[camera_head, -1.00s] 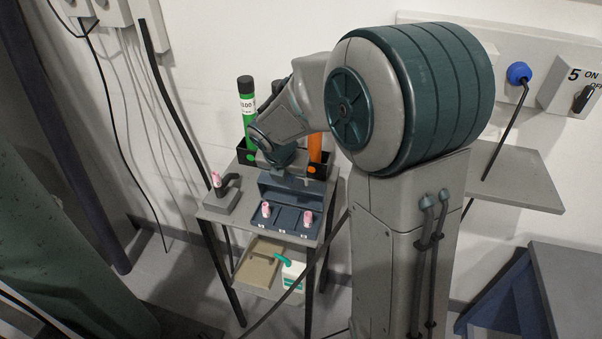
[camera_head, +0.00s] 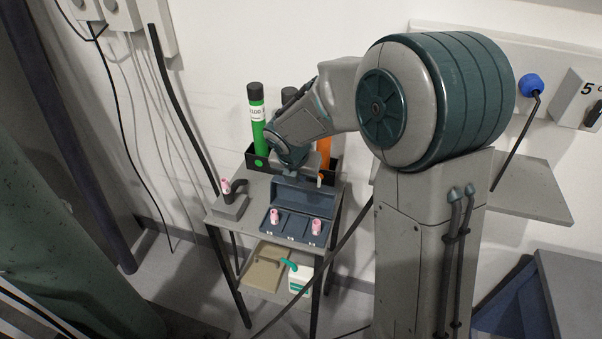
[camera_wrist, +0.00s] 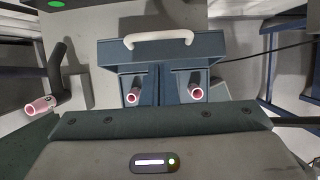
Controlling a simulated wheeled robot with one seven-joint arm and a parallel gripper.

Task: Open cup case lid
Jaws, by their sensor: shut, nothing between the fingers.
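The blue cup case (camera_head: 296,228) stands on the small grey table, also in the wrist view (camera_wrist: 165,90). Its lid (camera_head: 305,194) is raised at the back of the tray; the wrist view shows the lid (camera_wrist: 160,52) with its white handle (camera_wrist: 160,39). Two pink cups (camera_head: 274,216) (camera_head: 316,227) stand in the exposed front compartments. My gripper (camera_head: 290,174) is shut and empty, just behind and above the lid's upper edge in the head view. I cannot tell whether it touches the lid.
Left of the case, a grey block holds a dark curved fixture with a pink cup (camera_head: 226,186). Behind stands a black bin (camera_head: 335,165) with green (camera_head: 257,125) and orange (camera_head: 323,150) tubes, close to my wrist. A lower shelf holds a beige tray (camera_head: 263,272) and white-green box (camera_head: 299,277).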

